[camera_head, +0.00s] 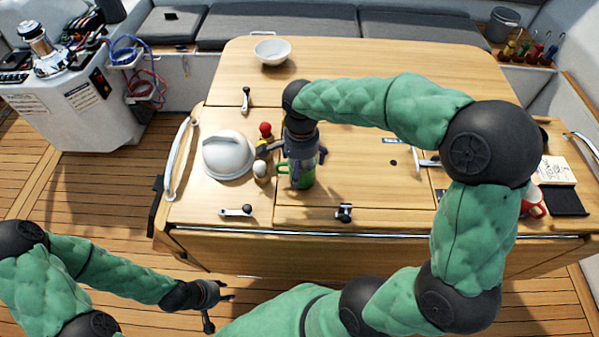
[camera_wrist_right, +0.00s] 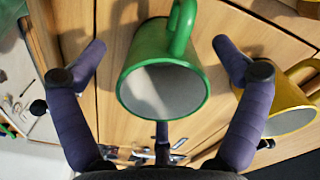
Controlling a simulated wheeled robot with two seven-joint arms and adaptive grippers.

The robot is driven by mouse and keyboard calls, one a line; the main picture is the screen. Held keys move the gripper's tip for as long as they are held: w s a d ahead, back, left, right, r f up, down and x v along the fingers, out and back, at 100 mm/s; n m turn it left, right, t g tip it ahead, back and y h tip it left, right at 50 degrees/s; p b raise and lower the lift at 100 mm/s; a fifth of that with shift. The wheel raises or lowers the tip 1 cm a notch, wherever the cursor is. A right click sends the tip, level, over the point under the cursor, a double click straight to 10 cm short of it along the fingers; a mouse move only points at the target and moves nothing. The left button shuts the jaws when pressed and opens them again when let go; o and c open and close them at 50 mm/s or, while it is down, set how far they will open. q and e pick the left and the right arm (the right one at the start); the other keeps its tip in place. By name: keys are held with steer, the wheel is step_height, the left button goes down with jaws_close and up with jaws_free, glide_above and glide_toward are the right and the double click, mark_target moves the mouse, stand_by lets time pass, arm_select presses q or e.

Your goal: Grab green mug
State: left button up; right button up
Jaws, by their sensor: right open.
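The green mug (camera_head: 304,177) stands on the wooden table, partly hidden behind my right gripper (camera_head: 302,158) in the head view. In the right wrist view the green mug (camera_wrist_right: 160,80) lies between the two spread fingers of my right gripper (camera_wrist_right: 162,65), with its open top facing the camera and its handle at the top. The fingers are apart from the mug on both sides. My left gripper (camera_head: 218,297) is open and empty, low over the floor in front of the table.
A yellow mug (camera_wrist_right: 295,100) stands close to the right finger in the wrist view. A white kettle-like dome (camera_head: 228,155), an egg-like item (camera_head: 260,170) and a red-topped item (camera_head: 265,131) are left of the green mug.

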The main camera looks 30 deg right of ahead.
step_height(320, 180, down, 2)
steer(key=shift+f, duration=0.15)
steer(key=c, duration=1.3)
